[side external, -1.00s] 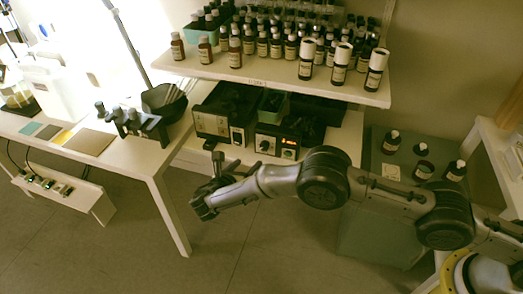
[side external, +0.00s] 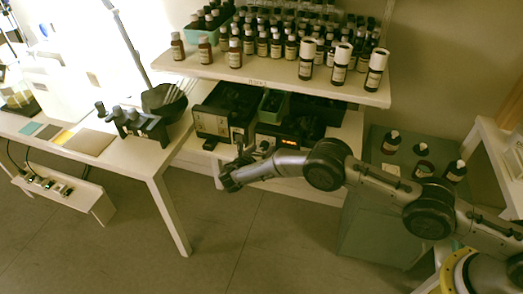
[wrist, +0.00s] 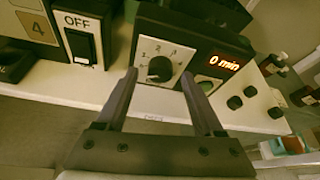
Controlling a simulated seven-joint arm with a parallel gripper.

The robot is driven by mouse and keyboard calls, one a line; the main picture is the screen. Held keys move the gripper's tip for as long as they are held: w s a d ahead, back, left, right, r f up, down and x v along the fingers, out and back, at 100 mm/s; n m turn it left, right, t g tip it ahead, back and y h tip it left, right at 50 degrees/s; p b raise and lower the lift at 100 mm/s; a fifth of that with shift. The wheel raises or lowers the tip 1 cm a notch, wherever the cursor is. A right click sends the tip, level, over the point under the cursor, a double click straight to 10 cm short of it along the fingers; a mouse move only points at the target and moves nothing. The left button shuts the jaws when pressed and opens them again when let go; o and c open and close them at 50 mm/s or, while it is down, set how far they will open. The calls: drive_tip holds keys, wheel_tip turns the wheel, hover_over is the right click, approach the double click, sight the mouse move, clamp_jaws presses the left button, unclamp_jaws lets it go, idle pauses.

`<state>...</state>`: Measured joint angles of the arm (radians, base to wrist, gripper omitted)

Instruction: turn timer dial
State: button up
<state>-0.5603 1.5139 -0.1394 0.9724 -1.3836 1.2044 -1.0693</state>
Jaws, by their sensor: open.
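The timer is a dark box with a white dial plate numbered 1, 2, 3 and a lit "0 min" display (wrist: 224,63). Its round black timer dial (wrist: 160,68) sits at the middle of the plate. In the side view the lit display (side external: 289,142) shows on the low shelf, with my arm just in front of the box. My gripper (wrist: 158,75) is open, its two fingers pointing at the box with the dial between them in the picture. I see no contact with the dial. My gripper also shows in the side view (side external: 232,178), in front of the shelf edge.
A box with an "OFF" switch (wrist: 80,45) stands left of the timer. Above is a shelf (side external: 280,78) crowded with bottles. A table (side external: 150,160) stands at the left, and a green cabinet (side external: 375,225) at the right. The floor below my gripper is clear.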

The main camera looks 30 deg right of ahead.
clamp_jaws()
idle(0.5)
